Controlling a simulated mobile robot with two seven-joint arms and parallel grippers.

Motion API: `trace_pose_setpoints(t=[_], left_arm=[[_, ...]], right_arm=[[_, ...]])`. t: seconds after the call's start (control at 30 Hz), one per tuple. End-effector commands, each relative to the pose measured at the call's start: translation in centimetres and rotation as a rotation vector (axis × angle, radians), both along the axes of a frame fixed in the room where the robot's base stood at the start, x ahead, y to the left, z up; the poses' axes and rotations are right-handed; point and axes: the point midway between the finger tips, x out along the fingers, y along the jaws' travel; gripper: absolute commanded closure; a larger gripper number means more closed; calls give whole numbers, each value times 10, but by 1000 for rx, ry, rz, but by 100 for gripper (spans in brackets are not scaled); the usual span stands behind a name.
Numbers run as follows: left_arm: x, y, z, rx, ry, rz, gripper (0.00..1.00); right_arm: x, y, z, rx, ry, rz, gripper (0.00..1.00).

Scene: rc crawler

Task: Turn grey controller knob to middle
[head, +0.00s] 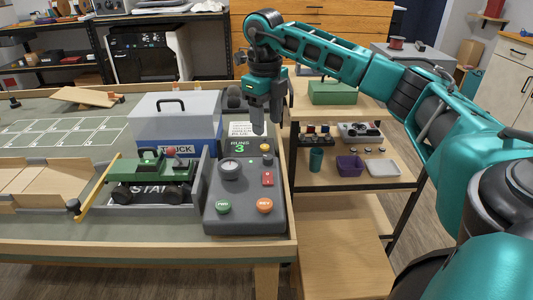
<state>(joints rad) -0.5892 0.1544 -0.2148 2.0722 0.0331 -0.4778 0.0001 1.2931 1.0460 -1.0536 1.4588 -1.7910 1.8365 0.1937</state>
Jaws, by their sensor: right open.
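The grey controller (245,208) lies at the front right corner of the table. Its grey knob (231,169) is a round dial at the upper left of the panel; its exact setting is too small to read. A green FWD button (223,207), an orange REV button (264,205) and a red switch (267,179) are on the same panel. My right gripper (266,122) is open and empty, pointing down above the back of the controller, up and to the right of the knob, apart from it. My left gripper is not in view.
A green crawler (150,172) stands in a bay left of the controller. A card (239,140) reading 3 stands behind the panel. A wooden shelf cart (350,178) is to the right.

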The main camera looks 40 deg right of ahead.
Motion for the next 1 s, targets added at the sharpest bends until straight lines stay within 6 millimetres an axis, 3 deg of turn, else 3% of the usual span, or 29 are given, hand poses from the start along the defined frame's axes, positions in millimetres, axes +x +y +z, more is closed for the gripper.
trace_pose_setpoints(t=[0.2, 0.43, 0.6, 0.9, 1.0], left_arm=[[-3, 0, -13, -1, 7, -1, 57], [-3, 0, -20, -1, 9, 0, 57], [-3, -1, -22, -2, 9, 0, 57], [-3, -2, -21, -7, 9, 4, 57], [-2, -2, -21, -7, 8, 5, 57]], right_arm=[[-1, -2, -51, 2, 3, 2, 46], [0, -3, -86, 2, 1, 2, 46], [1, -3, -96, 2, -1, 3, 46], [1, -3, -98, 3, -1, 3, 46], [1, -3, -98, 3, -1, 3, 55]])
